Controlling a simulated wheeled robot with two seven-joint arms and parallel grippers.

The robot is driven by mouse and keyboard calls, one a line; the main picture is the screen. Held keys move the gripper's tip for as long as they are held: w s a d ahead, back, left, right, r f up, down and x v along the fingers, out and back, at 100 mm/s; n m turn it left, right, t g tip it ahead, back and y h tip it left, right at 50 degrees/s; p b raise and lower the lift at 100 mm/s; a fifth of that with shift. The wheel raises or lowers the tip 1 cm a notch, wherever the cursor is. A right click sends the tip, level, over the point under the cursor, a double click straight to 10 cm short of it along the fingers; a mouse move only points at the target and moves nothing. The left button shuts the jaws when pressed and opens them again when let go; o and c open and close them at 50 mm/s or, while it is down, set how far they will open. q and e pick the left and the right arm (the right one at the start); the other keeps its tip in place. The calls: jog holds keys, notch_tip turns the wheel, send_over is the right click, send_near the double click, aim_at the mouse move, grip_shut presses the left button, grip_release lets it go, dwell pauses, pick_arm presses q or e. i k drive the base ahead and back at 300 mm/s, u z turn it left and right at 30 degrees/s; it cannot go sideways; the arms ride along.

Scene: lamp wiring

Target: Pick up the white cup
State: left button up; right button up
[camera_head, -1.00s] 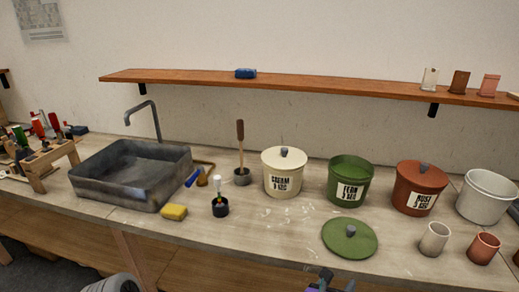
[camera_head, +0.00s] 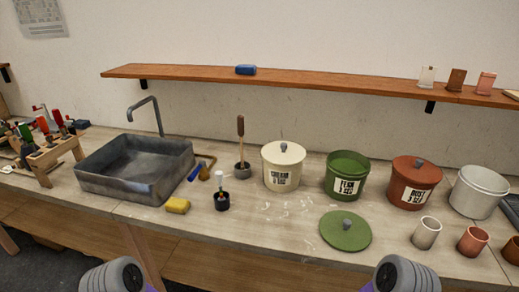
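The white cup (camera_head: 426,234) is a small off-white, slightly speckled cup. It stands upright on the counter at the right, in front of the rust-coloured canister, with its open mouth up. A similar terracotta cup (camera_head: 473,242) stands just to its right, with a small gap between them. Grey ribbed parts of my two arms show at the bottom edge, one left of centre and one right of centre. Neither gripper's fingers are in view, and nothing of mine touches the white cup.
A green lid (camera_head: 345,231) lies left of the white cup. Behind stand a cream canister (camera_head: 283,165), an open green canister (camera_head: 347,176), a rust canister (camera_head: 413,182) and a white bucket (camera_head: 479,191). A sink (camera_head: 135,169) is at left. Bare counter lies left of the lid.

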aim_at(428, 229)
jog(key=z, duration=1.45)
